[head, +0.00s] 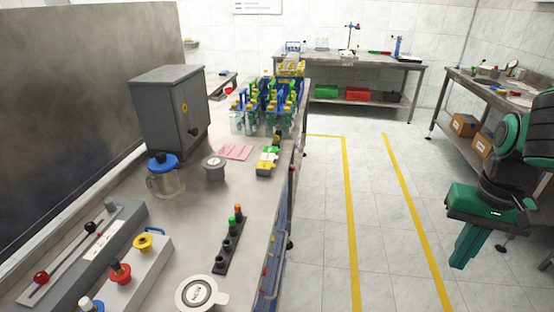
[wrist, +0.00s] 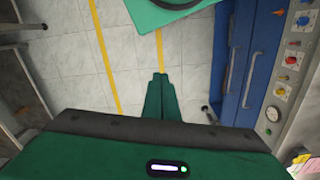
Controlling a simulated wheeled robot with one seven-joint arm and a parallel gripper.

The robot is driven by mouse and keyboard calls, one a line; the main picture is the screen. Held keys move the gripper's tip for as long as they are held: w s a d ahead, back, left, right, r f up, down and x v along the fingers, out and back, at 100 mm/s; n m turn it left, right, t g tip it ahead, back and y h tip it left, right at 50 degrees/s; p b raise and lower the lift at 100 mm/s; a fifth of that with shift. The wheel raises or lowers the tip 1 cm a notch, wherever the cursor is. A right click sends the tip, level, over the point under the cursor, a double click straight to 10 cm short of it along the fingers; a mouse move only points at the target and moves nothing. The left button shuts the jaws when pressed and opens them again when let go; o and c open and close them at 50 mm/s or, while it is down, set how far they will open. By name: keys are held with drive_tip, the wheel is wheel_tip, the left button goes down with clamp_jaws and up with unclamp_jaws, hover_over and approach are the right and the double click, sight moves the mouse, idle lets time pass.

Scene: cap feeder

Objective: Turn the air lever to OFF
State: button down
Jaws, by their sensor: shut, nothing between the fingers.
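My gripper (head: 463,262) hangs at the right of the head view, over the floor and well apart from the bench. Its green fingers are together and empty, and they show in the wrist view (wrist: 160,76) above the tiles. No air lever can be named for sure. On the bench at front left, a grey slotted box (head: 75,262) carries a black knob (head: 90,228) and a red knob (head: 41,277). Any ON or OFF marking is too small to read.
The wrist view shows a grey panel (wrist: 284,75) with coloured knobs and a gauge (wrist: 272,113), beside a blue cabinet front (wrist: 242,60). The bench top holds a jar (head: 166,182) and a bottle rack (head: 266,105). The floor between yellow lines (head: 349,215) is clear.

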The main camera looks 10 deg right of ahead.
drive_tip(key=shift+d, duration=0.1)
drive_tip(key=w+r+t, duration=0.1)
drive_tip(key=w+r, duration=0.1)
drive_tip(key=w, duration=1.3)
drive_tip(key=w+r+t, duration=0.1)
drive_tip(key=w+r, duration=0.1)
drive_tip(key=w, duration=1.3)
drive_tip(key=w+a+f+t+y, duration=0.1)
drive_tip(key=w+a, duration=0.3)
drive_tip(key=w, duration=0.5)
drive_tip(key=w+a+f+m+t+y, duration=0.1)
drive_tip(key=w+a+f, duration=0.3)
drive_tip(key=w, duration=0.6)
drive_tip(key=w+a+f+t+y, duration=0.1)
drive_tip(key=w+a+f, duration=0.2)
drive_tip(key=w, duration=0.6)
drive_tip(key=shift+w+a, duration=0.35)
drive_tip(key=shift+a, duration=0.65)
drive_tip(key=shift+f, duration=0.1)
